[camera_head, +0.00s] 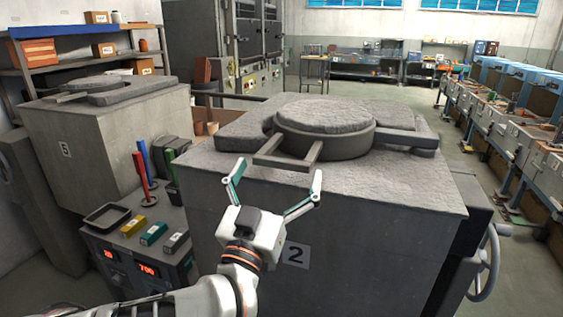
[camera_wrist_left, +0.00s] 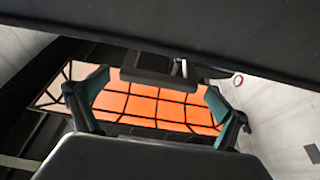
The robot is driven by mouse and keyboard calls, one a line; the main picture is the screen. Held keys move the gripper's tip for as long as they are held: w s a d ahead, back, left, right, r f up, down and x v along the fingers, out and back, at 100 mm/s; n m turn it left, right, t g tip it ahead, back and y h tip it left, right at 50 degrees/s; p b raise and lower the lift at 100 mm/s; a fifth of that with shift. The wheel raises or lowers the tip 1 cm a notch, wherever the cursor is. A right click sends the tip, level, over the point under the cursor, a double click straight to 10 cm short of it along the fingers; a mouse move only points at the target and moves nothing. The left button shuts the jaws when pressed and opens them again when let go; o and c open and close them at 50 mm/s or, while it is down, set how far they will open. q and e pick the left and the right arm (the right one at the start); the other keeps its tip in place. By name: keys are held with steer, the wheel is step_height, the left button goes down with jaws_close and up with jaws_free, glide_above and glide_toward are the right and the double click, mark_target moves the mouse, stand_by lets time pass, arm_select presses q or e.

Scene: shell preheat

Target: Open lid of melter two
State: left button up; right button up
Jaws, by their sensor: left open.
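Melter two is the large grey block (camera_head: 350,184) with a "2" plate (camera_head: 296,254) on its front. Its round, rough grey lid (camera_head: 325,117) lies flat on top, with a hinge arm on the right. A squared frame handle (camera_head: 311,155) sticks out from the lid toward me. My left gripper (camera_head: 277,172) is open and empty, its teal fingers spread just in front of and below the handle. In the left wrist view, the open fingers (camera_wrist_left: 155,100) flank a dark bar (camera_wrist_left: 152,68) that looks like the handle; contact cannot be told. My right gripper is out of view.
Melter five (camera_head: 110,130) stands at the left. Between the melters is a control box (camera_head: 140,265) with red digits, small coloured blocks and upright tools. A handwheel (camera_head: 487,262) is on the right side. An orange gridded surface (camera_wrist_left: 150,105) shows below in the wrist view.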

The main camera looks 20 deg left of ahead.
arm_select(q)
steer(key=shift+x, duration=0.95)
steer(key=shift+c, duration=0.4)
steer(key=c, duration=1.5)
steer(key=shift+s, duration=0.1)
